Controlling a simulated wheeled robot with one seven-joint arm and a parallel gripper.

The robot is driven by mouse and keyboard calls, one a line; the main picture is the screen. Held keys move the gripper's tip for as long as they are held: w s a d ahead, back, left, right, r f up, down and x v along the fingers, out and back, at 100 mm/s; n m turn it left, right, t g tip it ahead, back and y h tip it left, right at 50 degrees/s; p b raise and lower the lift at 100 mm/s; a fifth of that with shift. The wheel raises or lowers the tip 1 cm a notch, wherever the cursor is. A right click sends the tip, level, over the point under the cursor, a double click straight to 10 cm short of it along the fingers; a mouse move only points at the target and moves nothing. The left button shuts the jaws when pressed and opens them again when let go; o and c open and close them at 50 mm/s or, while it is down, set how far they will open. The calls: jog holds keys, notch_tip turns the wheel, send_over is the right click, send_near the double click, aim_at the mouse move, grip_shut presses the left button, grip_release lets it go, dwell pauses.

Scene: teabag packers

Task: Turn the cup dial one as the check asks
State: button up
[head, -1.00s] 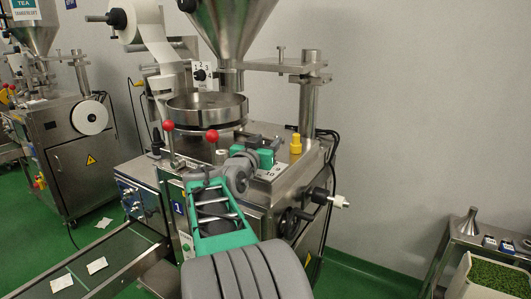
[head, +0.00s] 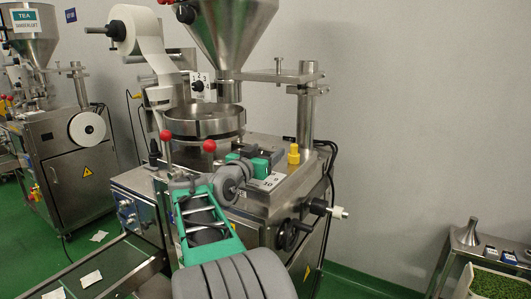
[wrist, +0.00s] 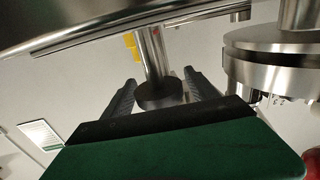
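The machine marked 1 in the earlier frame stands in the middle of the head view. A small white number plate with a black knob (head: 197,86), apparently the cup dial, sits behind the round steel pan (head: 205,121), below the hopper. Its setting is too small to read surely. My green gripper (head: 262,158) is over the machine's top, in front of and right of the pan, apart from the knob. In the wrist view its two dark fingers (wrist: 160,88) stand apart. A steel post (wrist: 153,55) shows beyond the gap between them, and nothing is visibly held.
Two red ball knobs (head: 209,146) rise beside my arm. A yellow part (head: 293,154) and a thick steel post (head: 306,110) stand right of the gripper. The steel hopper (head: 232,30) hangs above.

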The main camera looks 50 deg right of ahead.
jog(key=a, duration=0.2)
jog(key=s+a, duration=0.1)
jog(key=a, duration=0.2)
jog(key=a+b, duration=0.1)
jog(key=a, duration=0.1)
jog(key=shift+s+a, duration=0.2)
jog(key=shift+a, duration=0.15)
